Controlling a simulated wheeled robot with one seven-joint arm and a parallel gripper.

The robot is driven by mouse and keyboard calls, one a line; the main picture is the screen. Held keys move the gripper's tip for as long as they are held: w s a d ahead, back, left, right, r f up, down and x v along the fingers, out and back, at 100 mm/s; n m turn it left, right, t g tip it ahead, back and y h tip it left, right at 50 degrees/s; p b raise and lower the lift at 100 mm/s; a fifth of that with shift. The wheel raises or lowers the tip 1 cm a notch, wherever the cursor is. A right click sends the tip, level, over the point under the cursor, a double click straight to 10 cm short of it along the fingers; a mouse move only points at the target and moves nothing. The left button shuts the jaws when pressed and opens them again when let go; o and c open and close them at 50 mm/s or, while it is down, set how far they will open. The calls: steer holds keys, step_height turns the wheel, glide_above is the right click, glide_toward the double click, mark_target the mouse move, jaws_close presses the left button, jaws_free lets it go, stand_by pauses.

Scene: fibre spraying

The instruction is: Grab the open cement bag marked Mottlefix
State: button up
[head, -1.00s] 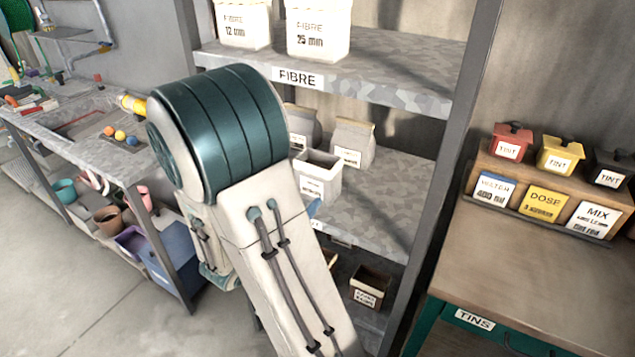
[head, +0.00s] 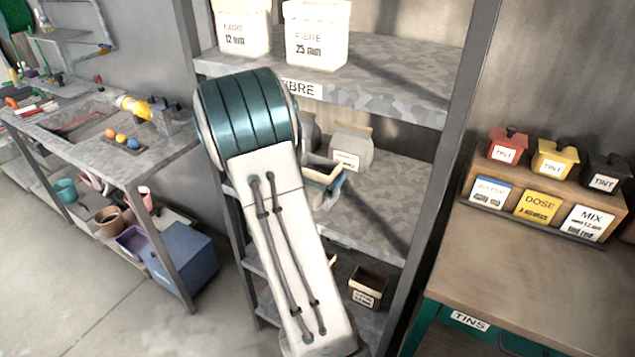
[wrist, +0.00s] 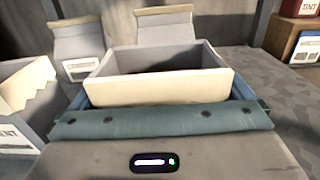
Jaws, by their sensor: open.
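An open, box-shaped grey bag with a pale front rim (wrist: 158,88) is directly ahead of my gripper in the wrist view. Its label is hidden, so I cannot read whether it says Mottlefix. In the head view, part of the open bag (head: 318,163) shows on the middle shelf behind my gripper (head: 330,184). My gripper is open, and its blue fingers show at both sides of the bag in the wrist view. The teal pad hides the bag's lower part, and I cannot tell whether they touch.
Two closed grey bags, one left (wrist: 76,48) and one right (wrist: 164,26), stand behind. Another open bag (wrist: 25,105) stands at the left. The upper shelf (head: 390,85) carries fibre tubs (head: 317,35). A post (head: 447,150) bounds the shelving on the right.

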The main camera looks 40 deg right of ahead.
steer(key=c, duration=1.2)
steer(key=shift+o, duration=0.2)
steer(key=shift+r, duration=0.25)
steer(key=shift+r, duration=1.9)
steer(key=s+d+r+b, duration=0.1)
steer(key=s+d+r, duration=0.4)
steer(key=s, duration=0.5)
steer(key=shift+d+r+b, duration=0.4)
steer(key=shift+r, duration=0.45)
